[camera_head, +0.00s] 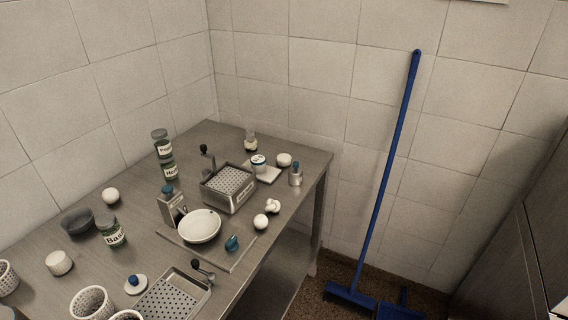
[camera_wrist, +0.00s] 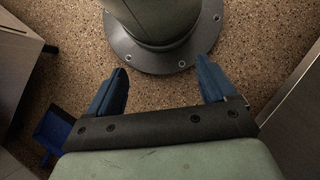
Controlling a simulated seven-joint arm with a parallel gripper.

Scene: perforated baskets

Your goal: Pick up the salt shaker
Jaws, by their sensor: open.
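My gripper (camera_wrist: 163,72) shows only in the wrist view, where its two blue fingers are wide apart with nothing between them. It points down over the speckled floor, away from the table. A small clear shaker with white contents (camera_head: 250,143) stands upright near the table's back corner and looks like the salt shaker. A small grey cylinder with a blue-green top (camera_head: 296,176) stands near the right edge; I cannot tell for certain which of these is the salt shaker. Neither shows in the wrist view.
The metal table (camera_head: 225,140) is crowded. A perforated basket (camera_head: 229,188) stands near the clear shaker, with a white bowl (camera_head: 199,226) in front. Spice jars (camera_head: 166,159) stand at the back left. A blue broom (camera_head: 388,175) leans on the wall at right.

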